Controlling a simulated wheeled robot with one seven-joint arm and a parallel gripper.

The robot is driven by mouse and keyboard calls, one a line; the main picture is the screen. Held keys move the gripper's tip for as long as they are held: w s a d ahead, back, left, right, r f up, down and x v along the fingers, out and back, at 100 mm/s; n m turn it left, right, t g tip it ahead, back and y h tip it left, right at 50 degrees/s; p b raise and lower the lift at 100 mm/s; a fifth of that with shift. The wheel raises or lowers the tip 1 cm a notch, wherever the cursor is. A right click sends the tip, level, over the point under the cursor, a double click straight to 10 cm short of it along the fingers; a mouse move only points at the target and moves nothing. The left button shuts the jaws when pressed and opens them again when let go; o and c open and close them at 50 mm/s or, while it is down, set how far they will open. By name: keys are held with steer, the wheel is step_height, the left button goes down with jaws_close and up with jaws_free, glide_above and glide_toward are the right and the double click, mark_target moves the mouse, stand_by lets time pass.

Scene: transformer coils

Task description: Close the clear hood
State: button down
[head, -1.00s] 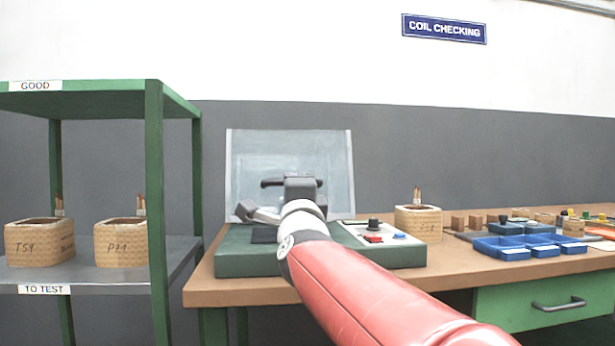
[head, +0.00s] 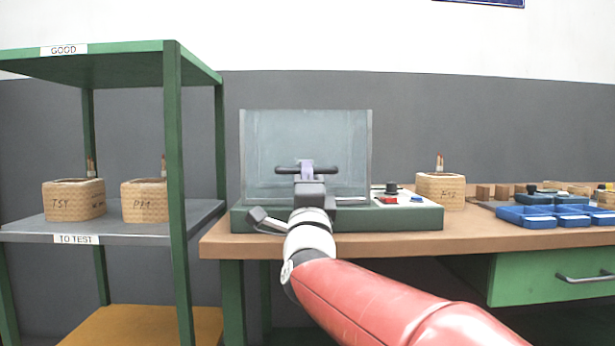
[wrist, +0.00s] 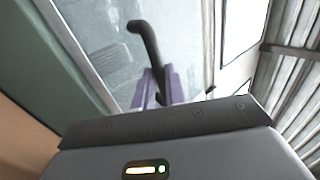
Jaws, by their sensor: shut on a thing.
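The clear hood (head: 340,135) stands above the green base (head: 400,219) of the test unit on the bench. Its clear panel is raised above the base, and I cannot tell its exact tilt. A dark bar handle (head: 326,170) runs across the panel. My gripper (head: 306,170) is at the middle of this bar, its purple fingers shut on it. In the wrist view the dark handle (wrist: 143,38) runs between the purple fingers (wrist: 158,88), with the clear panel (wrist: 115,50) behind. My arm hides the middle front of the base.
A control panel (head: 413,198) with buttons and a black knob is right of the hood. A coil (head: 441,190) and blue trays (head: 527,217) stand farther right on the bench. A green shelf (head: 172,190) with two coils is close on the left.

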steer(key=c, duration=1.5)
jaws_free()
steer(key=f, duration=0.1)
steer(key=w+f, duration=0.1)
steer(key=shift+w+d+f+g, duration=0.1)
steer(key=shift+d+f+g, duration=0.05)
steer(key=shift+f+g, duration=0.15)
steer(key=shift+o, duration=0.2)
steer(key=v, duration=0.7)
steer(key=shift+s+r, duration=0.2)
steer(key=shift+s, duration=0.35)
steer(key=shift+s, duration=0.1)
